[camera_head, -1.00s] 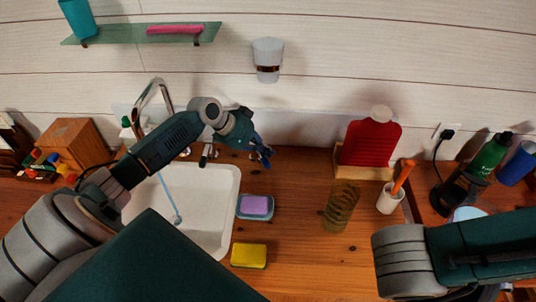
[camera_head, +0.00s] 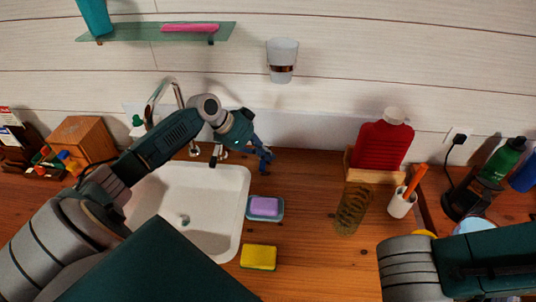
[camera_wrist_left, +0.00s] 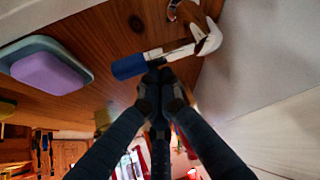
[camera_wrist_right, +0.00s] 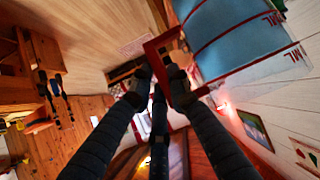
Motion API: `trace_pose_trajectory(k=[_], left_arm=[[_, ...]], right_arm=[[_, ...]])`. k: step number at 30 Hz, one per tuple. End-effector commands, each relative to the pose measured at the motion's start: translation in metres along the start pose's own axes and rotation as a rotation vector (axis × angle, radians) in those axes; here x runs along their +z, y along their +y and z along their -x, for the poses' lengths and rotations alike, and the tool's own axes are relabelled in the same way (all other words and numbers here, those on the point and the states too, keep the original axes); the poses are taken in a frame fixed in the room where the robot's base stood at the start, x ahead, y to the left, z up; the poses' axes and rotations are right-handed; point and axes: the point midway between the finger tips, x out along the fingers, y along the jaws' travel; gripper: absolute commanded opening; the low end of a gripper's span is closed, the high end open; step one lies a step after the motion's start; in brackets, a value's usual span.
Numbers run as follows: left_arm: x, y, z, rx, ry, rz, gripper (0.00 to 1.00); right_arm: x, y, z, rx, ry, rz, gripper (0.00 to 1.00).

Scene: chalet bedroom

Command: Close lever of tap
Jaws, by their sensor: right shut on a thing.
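The chrome tap (camera_head: 165,100) stands behind the white sink (camera_head: 205,178), partly covered by my left arm. In the left wrist view a pale metal lever (camera_wrist_left: 180,52) with a blue end (camera_wrist_left: 130,67) lies just beyond my fingertips; whether they touch it is unclear. My left gripper (camera_head: 264,160) is to the right of the tap, above the counter, and its fingertips are together in the left wrist view (camera_wrist_left: 160,78). No water stream shows over the drain. My right gripper (camera_wrist_right: 160,80) is shut on the red handle of a bluish measuring cup (camera_wrist_right: 235,40) marked ML.
A patterned glass (camera_head: 352,208), red bottle (camera_head: 382,145) and white cup (camera_head: 401,204) stand farther right. A glass shelf (camera_head: 140,32) hangs above. The counter's middle is clear.

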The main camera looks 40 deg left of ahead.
Motion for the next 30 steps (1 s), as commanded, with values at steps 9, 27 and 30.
trace_pose_trajectory(k=[9, 27, 30], left_arm=[[0.0, 0.0, 0.0, -0.001, -0.001, 0.001, 0.0], [-0.018, 0.005, 0.027, -0.011, -0.003, 0.005, 0.0], [-0.018, 0.002, 0.046, -0.01, -0.003, 0.007, 0.0]], right_arm=[[-0.002, -0.001, 0.0, -0.002, 0.004, -0.004, 0.0], [0.002, -0.001, -0.002, -0.002, 0.004, -0.004, 0.0], [0.006, -0.001, -0.005, -0.002, 0.004, -0.004, 0.0]])
